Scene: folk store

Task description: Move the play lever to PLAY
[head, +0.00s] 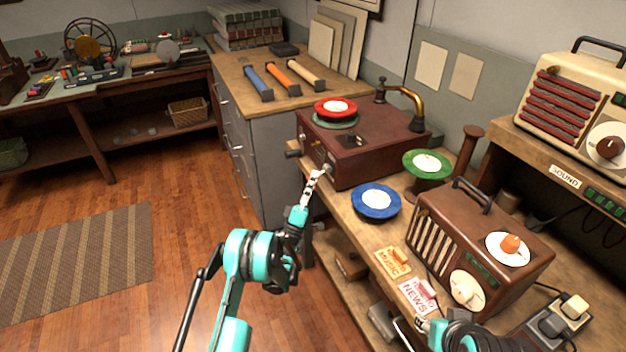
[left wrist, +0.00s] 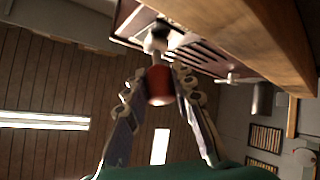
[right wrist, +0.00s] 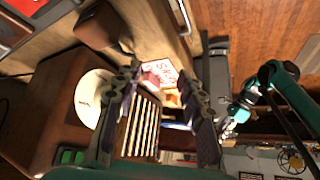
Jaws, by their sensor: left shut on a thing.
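The record player (head: 375,160) is a dark red-brown box on the wooden counter, with a red disc (head: 336,107) on top. My left gripper (head: 316,178) is at its front side. In the left wrist view, a lever with a red knob (left wrist: 160,86) sticks out from the player (left wrist: 190,48), and my left gripper (left wrist: 158,76) is shut on the knob. In the head view the fingers mostly hide this lever. No PLAY marking is readable. My right gripper (right wrist: 158,92) is open and empty near the radio; its fingers are far apart.
A blue disc (head: 376,202) and a green disc (head: 427,164) on stands are right of the player. A brown radio (head: 478,245) stands nearer, with MUSIC (head: 392,262) and NEWS (head: 418,296) cards before it. The floor left of the counter is open.

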